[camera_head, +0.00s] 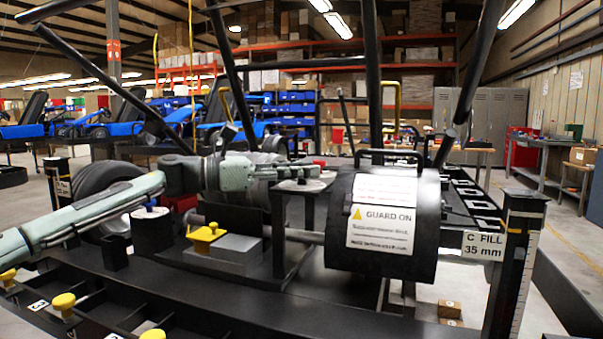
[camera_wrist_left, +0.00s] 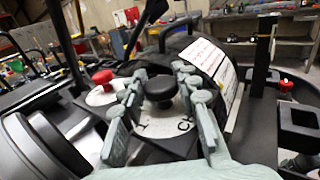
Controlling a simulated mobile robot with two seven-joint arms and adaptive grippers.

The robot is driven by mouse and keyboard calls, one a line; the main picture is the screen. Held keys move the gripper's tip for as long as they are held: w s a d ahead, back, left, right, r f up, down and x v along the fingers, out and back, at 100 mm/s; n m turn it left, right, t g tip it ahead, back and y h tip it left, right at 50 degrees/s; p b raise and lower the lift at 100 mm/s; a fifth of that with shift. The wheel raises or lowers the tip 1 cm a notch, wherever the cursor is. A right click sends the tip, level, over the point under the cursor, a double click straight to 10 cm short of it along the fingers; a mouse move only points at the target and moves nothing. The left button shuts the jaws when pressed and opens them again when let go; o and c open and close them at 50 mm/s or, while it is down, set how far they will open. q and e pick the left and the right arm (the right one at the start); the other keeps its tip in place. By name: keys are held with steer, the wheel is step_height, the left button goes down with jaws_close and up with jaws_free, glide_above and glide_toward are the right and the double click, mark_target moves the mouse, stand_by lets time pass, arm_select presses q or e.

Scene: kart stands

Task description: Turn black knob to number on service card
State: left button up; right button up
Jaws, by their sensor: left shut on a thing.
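The black knob (camera_wrist_left: 161,88) stands on a white dial plate (camera_wrist_left: 165,127) with dark markings, only partly readable, in the left wrist view. My left gripper (camera_wrist_left: 160,92) has its pale green fingers on both sides of the knob, shut on it. A sign (camera_head: 484,245) reads "C FILL 35 mm". I cannot tell which card is the service card. My right gripper is not in view.
A black drum guard (camera_head: 430,225) with a "GUARD ON" label (camera_head: 383,228) stands right of the gripper. A red knob (camera_wrist_left: 103,77) sits left of the black one. A yellow-topped block (camera_head: 206,234) and dark frame tubes are close by.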

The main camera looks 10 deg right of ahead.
arm_select(q)
steer(key=shift+r, duration=0.1)
stand_by(0.5)
steer(key=o, duration=1.1)
steer(key=shift+o, duration=0.2)
steer(key=shift+g, duration=0.4)
steer(key=shift+m, duration=0.3)
steer(key=s+a, duration=0.1)
steer(key=a, duration=1.1)
steer(key=shift+s, duration=0.2)
